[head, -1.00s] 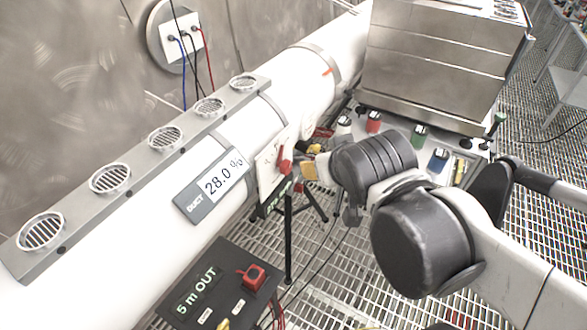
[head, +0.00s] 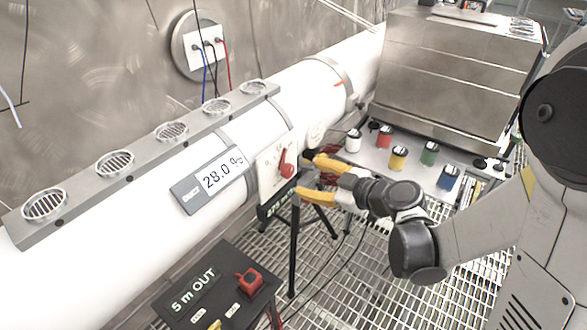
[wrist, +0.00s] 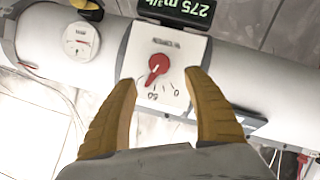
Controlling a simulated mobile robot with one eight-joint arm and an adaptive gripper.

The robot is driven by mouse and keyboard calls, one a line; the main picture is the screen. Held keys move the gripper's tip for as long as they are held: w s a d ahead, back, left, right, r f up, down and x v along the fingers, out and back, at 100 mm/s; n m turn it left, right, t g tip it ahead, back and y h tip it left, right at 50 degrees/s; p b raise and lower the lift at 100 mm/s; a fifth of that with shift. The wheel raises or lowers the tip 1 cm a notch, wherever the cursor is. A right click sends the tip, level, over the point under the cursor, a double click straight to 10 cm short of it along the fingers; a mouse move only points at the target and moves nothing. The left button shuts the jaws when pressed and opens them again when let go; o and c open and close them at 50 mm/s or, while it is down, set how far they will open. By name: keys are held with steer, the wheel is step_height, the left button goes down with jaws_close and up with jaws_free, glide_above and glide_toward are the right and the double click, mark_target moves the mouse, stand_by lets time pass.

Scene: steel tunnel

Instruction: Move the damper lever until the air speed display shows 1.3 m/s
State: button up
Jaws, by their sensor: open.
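The red damper lever (head: 287,164) sits on a white scale plate (head: 270,170) on the side of the white duct. In the wrist view the lever (wrist: 157,67) lies between my fingers, slightly tilted, apart from both. My gripper (head: 304,178) is open, its two yellow fingers facing the plate; they also show in the wrist view (wrist: 161,80). The duct display (head: 219,177) reads 28.0 °C. A green-lit display (wrist: 184,8) above the plate in the wrist view reads 275 m³/h. I see no reading in m/s.
A black box marked 5 m OUT (head: 210,295) with a red switch stands at the front. A round gauge (wrist: 81,40) is on the duct. Several coloured jars stand on a shelf (head: 375,160) before a steel cabinet (head: 445,80). Black stand legs are below the duct.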

mark_target(290, 171)
steer(key=b+x, duration=0.2)
steer(key=x, duration=0.7)
steer(key=shift+w+a, duration=0.2)
steer(key=shift+r, duration=0.1)
